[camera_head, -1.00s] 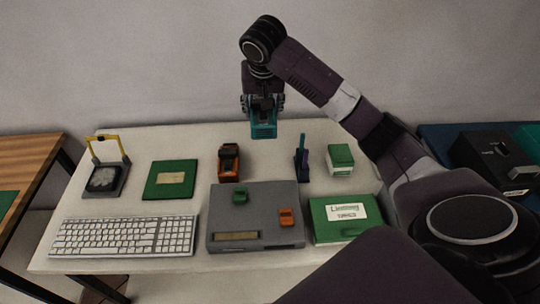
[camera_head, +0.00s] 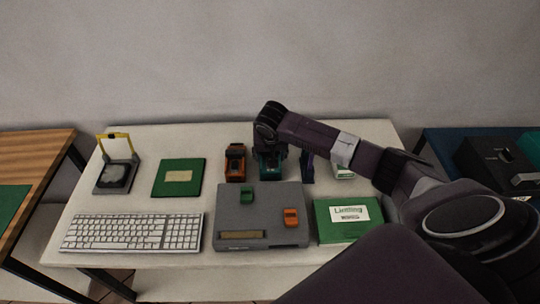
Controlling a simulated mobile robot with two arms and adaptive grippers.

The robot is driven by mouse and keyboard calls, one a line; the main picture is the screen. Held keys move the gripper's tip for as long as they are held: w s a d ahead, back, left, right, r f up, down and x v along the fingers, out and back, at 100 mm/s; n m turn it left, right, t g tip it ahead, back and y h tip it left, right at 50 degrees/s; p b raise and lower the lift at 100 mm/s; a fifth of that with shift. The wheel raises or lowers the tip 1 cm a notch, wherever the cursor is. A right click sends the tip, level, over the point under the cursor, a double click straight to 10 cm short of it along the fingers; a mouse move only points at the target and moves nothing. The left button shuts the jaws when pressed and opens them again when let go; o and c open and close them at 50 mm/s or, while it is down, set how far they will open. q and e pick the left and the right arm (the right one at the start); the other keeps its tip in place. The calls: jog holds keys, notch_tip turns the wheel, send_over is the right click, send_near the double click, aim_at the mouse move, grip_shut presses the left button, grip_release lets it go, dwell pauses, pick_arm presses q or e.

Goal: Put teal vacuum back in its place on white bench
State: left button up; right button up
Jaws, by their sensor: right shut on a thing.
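The teal vacuum (camera_head: 271,171) is at the back middle of the white bench (camera_head: 140,258), between an orange and black device (camera_head: 235,163) and a purple and teal upright item (camera_head: 307,167). My right gripper (camera_head: 270,158) is directly above the vacuum and shut on it, low over the bench top. My gripper and arm hide much of the vacuum, so I cannot tell whether its base touches the bench. My left gripper is not in view.
A grey console (camera_head: 262,235) stands just in front, with a keyboard (camera_head: 132,232) to its left and a green box (camera_head: 343,218) to its right. A green book (camera_head: 179,178) and a yellow-framed device (camera_head: 115,167) are at the left. My arm passes over a small green-white box (camera_head: 344,172).

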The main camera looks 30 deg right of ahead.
jog(key=shift+f, duration=0.2)
jog(key=shift+f, duration=0.1)
jog(key=o, duration=1.1)
jog(key=shift+a+r, duration=0.1)
jog(key=shift+r, duration=0.3)
jog(key=v, duration=1.1)
jog(key=shift+r+b, duration=0.25)
jog(key=shift+b, duration=0.2)
jog(key=shift+s, duration=0.1)
